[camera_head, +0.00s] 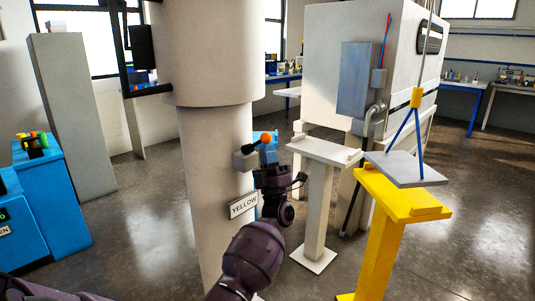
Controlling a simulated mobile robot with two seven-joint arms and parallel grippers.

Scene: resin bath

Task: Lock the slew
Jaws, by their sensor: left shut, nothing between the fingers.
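A slew lock lever with an orange ball knob (266,138) sticks out from a grey block (245,161) on the side of the thick pale column (214,140). Its dark rod slants up to the right. My left gripper (269,168) is shut and empty, just below the knob and to the right of the grey block. I cannot tell whether it touches the lever. A blue part shows behind the knob, partly hidden by my gripper. My right gripper is out of view.
A "YELLOW" sign (243,206) is on the column beside my arm. A white stand (318,200) and a yellow stand (385,240) are to the right. A grey plate (405,169) hangs over the yellow stand. A blue console (50,205) is at left.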

